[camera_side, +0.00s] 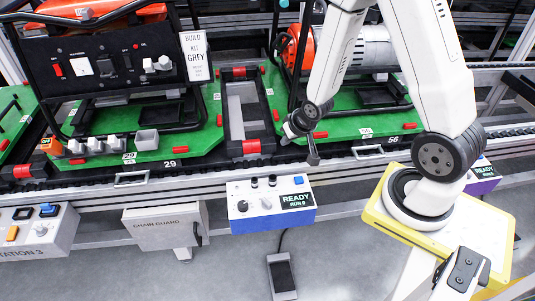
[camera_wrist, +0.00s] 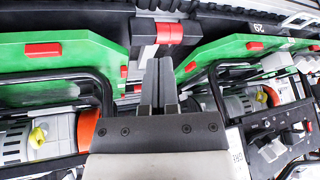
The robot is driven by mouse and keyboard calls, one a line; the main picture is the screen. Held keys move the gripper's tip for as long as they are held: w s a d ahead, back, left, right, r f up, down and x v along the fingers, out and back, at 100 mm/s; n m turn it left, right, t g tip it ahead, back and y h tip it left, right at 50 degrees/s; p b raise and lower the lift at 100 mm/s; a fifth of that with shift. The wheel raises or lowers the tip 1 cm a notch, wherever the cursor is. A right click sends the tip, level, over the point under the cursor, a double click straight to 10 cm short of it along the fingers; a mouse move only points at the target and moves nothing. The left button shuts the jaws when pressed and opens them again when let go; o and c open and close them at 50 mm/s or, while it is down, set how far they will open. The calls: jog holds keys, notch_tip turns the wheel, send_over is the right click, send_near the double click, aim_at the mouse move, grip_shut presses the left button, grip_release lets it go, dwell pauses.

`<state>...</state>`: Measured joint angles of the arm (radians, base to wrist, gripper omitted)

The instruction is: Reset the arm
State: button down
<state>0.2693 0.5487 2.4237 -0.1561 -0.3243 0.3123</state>
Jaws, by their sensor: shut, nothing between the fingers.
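My gripper (camera_side: 313,160) hangs from my white arm in the side view, pointing down over the front edge of the conveyor. It is just right of the gap between two green pallets. In the wrist view my gripper (camera_wrist: 158,62) shows its two grey fingers together, with nothing between them. Its tips are in front of a red-capped dark part (camera_wrist: 168,33) between the pallets. I cannot tell the exact height of the fingertips above the conveyor.
The left green pallet (camera_side: 203,140) carries a black-framed generator panel (camera_side: 105,65); the right pallet (camera_side: 345,128) carries an orange and grey machine. A blue-white READY box (camera_side: 270,205), a chain guard box (camera_side: 165,226) and a button station (camera_side: 35,232) line the front.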

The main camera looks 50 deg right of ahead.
jog(key=s+a+r+n+g, duration=0.3)
jog(key=s+a+r, duration=0.3)
jog(key=a+r, duration=0.2)
notch_tip(320, 180, up, 3)
jog(key=shift+s+a+f+n+y, duration=0.1)
jog(key=shift+s+a+n+y, duration=0.3)
jog(key=shift+n, duration=0.5)
